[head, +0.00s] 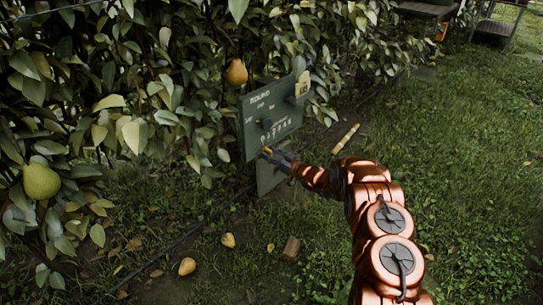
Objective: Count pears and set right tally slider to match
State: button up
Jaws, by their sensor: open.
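A green tally board (258,143) with white markings stands upright at the hedge's edge. Dark knobs show on its face; which one is the right tally slider is too small to tell. My gripper (268,152) is open near the board's lower edge; whether it touches the board cannot be told. A green-yellow pear (41,181) hangs in the leaves at left. An orange-yellow pear (236,72) hangs just left of the board's top. Two yellowish fruits, apparently pears, lie on the ground, one at the bottom (187,267) and one nearer the board (228,240).
A leafy hedge (140,110) fills the left and top. A small brown block (291,248) lies on the ground below the board. A tan stick-like piece (345,139) lies on the grass right of it. Open grass (470,150) spreads at right.

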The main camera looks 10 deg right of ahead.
grip_shut()
dwell(0.3)
dwell(0.4)
